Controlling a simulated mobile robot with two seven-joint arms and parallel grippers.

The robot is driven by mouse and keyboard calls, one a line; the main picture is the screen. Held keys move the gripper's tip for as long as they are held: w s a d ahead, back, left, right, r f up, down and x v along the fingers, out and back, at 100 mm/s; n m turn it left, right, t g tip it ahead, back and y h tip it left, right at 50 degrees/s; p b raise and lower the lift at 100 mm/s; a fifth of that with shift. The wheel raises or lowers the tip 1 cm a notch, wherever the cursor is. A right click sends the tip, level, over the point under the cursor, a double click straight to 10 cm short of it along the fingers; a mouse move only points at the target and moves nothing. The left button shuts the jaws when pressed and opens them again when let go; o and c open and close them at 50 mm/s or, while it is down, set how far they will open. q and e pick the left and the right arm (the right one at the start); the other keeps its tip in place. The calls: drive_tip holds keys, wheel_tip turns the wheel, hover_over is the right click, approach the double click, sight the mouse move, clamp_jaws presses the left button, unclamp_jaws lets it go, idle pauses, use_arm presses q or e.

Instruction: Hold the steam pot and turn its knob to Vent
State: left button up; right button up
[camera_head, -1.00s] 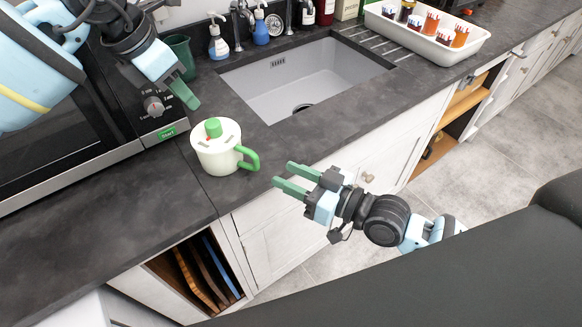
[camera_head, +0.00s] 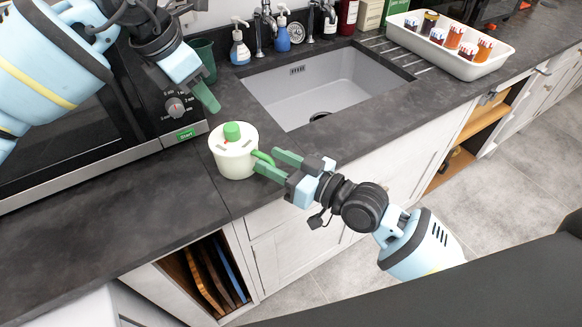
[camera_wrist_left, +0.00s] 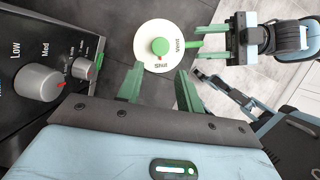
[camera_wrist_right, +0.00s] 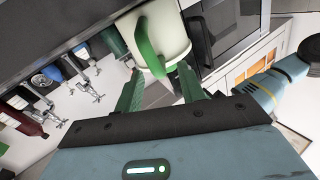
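The cream steam pot (camera_head: 231,166) stands on the dark worktop at its front edge, with its green handle (camera_head: 264,157) towards my right gripper. Its lid has a green knob (camera_head: 232,131); in the left wrist view the knob (camera_wrist_left: 160,46) has a red mark on the side of the word Shut, with Vent to the right. My left gripper (camera_wrist_left: 159,84) is open and empty, above and beside the pot. My right gripper (camera_head: 272,163) is open at the handle. In the right wrist view the handle (camera_wrist_right: 152,48) is at the gap between the fingertips; I cannot tell whether they touch.
A microwave (camera_head: 180,120) stands left of the pot, close to my left gripper. A green cup (camera_head: 204,58) and soap bottles (camera_head: 240,48) are behind. The sink (camera_head: 315,85) lies to the right, with a white tray of jars (camera_head: 440,50) beyond.

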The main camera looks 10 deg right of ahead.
drive_tip(key=shift+w+a, duration=0.3)
drive_tip(key=shift+w, duration=0.05)
clamp_jaws()
use_arm(q)
drive_tip(key=o, duration=0.3)
use_arm(e)
drive_tip(key=shift+f, duration=0.1)
use_arm(q)
drive_tip(key=shift+o, duration=0.2)
drive_tip(key=d+m+y, duration=0.1)
drive_tip(key=m, duration=0.7)
drive_tip(key=w+d+r+m+g+y, duration=0.1)
drive_tip(key=m, duration=0.6)
drive_tip(key=d+r+m+y, duration=0.1)
drive_tip(key=m, duration=0.7)
drive_tip(key=shift+w+d+r+m+g+y, duration=0.25)
drive_tip(key=shift+w+d+m+g+y, duration=0.05)
drive_tip(key=shift+w+d+g, duration=0.1)
use_arm(e)
drive_tip(key=shift+s+f, duration=0.1)
